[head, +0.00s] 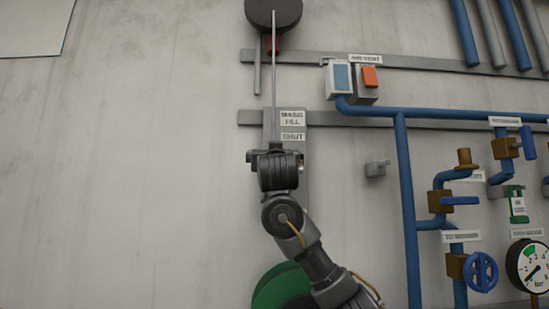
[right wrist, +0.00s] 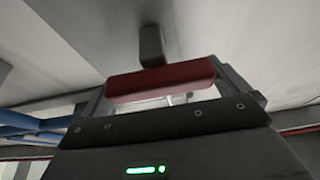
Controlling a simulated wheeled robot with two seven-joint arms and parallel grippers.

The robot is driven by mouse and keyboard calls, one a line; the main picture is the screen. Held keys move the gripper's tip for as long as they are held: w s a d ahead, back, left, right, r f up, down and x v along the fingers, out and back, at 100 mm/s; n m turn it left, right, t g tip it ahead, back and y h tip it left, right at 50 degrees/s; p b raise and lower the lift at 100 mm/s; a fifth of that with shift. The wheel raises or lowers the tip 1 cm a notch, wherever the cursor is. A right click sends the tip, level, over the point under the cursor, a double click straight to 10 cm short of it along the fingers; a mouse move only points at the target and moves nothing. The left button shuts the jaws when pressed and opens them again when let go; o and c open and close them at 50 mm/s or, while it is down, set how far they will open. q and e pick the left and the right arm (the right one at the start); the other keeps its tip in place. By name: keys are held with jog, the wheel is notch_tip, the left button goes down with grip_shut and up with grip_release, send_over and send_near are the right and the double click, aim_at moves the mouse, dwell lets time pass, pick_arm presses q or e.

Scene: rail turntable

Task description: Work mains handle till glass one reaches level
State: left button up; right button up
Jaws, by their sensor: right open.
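A red handle bar (right wrist: 160,81) on a dark stem lies across the right wrist view. My right gripper (right wrist: 168,98) is open, with one finger near each end of the bar; I cannot tell if they touch it. In the head view my right gripper (head: 275,153) is in front of a grey wall plate (head: 292,190) labelled "MAINS FILL" (head: 292,117) and "SHUT" (head: 292,136). The handle is hidden there behind the gripper. No glass that I can identify as glass one shows. My left gripper is not in view.
Above is a dark round disc (head: 273,12) with a red piece (head: 272,43) and a thin rod below it. Blue pipes (head: 407,190), valves and a pressure gauge (head: 529,266) fill the right side. A green round object (head: 282,287) is low behind my arm.

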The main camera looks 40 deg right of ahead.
jog(key=b+v, duration=0.7)
jog(key=v, duration=0.3)
jog(key=shift+f, duration=0.1)
dwell(6.9)
